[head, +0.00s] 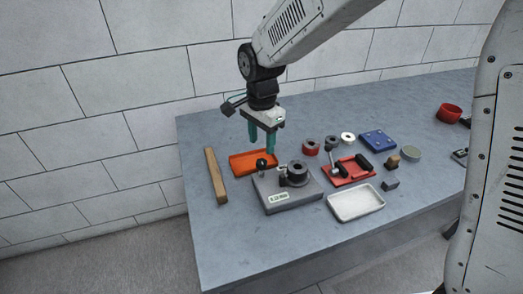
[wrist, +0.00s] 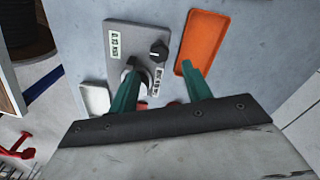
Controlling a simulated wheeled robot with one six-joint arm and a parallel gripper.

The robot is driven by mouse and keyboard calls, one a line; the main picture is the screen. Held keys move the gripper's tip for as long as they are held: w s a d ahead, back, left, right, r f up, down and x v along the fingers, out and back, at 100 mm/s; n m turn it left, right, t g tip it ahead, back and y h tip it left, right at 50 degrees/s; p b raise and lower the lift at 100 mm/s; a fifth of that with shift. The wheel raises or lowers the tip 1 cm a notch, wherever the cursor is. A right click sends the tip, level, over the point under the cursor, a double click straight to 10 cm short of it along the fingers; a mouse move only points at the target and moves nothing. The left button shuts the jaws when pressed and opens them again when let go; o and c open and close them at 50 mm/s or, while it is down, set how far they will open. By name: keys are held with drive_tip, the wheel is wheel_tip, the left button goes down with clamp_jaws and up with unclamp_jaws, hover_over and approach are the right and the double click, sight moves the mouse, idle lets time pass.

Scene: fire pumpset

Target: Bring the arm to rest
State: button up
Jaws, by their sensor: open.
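My gripper (head: 262,146) hangs from my arm above the table, over the right end of the orange tray. Its two green fingers are apart with nothing between them. In the wrist view my gripper (wrist: 160,85) is also open and empty, with the grey pump block and the orange tray below it. The orange tray (head: 240,166) lies flat and looks empty; it also shows in the wrist view (wrist: 203,42). The grey block (head: 287,202) with a black knob and a dark round fitting stands just in front of the gripper.
A wooden bar (head: 215,176) lies at the table's left. A white tray (head: 356,204), a red fixture (head: 349,172), a blue plate (head: 378,140) and several small rings and parts fill the middle and right. The table's (head: 235,240) front left is clear. A block wall stands behind.

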drive_tip(key=shift+r, duration=0.65)
